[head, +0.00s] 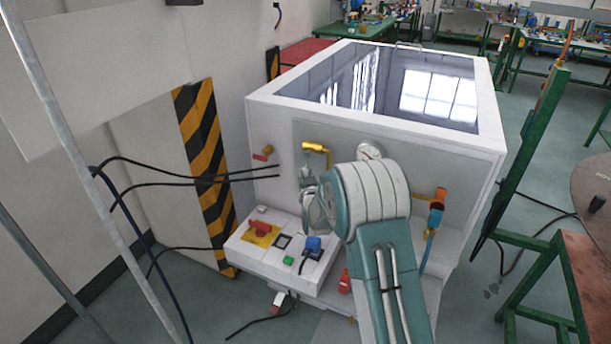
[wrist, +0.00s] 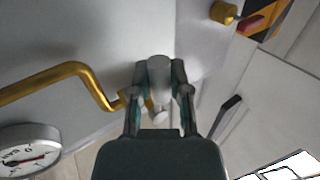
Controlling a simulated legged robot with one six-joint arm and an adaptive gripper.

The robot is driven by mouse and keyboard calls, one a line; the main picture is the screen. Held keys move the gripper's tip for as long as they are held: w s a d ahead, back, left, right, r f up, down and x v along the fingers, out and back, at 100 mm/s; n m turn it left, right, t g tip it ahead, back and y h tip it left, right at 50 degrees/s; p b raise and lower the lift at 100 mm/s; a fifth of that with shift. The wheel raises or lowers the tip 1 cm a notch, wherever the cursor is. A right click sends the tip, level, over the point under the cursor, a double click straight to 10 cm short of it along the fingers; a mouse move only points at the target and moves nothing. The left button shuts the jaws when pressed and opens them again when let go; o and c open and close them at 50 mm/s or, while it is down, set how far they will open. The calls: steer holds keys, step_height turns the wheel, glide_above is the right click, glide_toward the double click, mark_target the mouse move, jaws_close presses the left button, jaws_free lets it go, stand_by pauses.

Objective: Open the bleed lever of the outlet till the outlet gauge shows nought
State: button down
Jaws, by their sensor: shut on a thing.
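The outlet gauge is a round white dial (wrist: 27,148) at the lower left of the wrist view, with a red needle; its reading is too small to tell. In the head view the gauge (head: 369,151) is partly hidden by my arm. A bent brass pipe (wrist: 72,72) runs from beside the gauge to my gripper; it also shows in the head view (head: 316,148). My gripper (wrist: 160,88) is shut on a pale grey, rounded piece (wrist: 158,72), seemingly the bleed lever at the pipe's end. The fingers hide much of it.
The white generator box (head: 275,137) has a dark glossy top. A brass valve with a red handle (head: 263,154) is on its left. A control panel (head: 262,250) with a red switch juts out below. An orange and blue valve (head: 437,205) is at right. Black cables hang at left.

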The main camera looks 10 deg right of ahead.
steer(key=w+a+r+m+t+h, duration=0.1)
steer(key=w+a+r+m+h, duration=0.1)
steer(key=m+h, duration=0.5)
steer(key=w+a+r+m+t+h, duration=0.1)
steer(key=a+r+m+h, duration=0.2)
steer(key=m, duration=1.4)
steer(key=shift+w+r+m+h, duration=0.35)
steer(key=shift+r+h, duration=0.15)
steer(key=shift+h, duration=1.4)
steer(key=c, duration=0.6)
jaws_free()
steer(key=shift+r+h, duration=0.1)
steer(key=shift+h, duration=0.2)
steer(key=shift+o, duration=0.2)
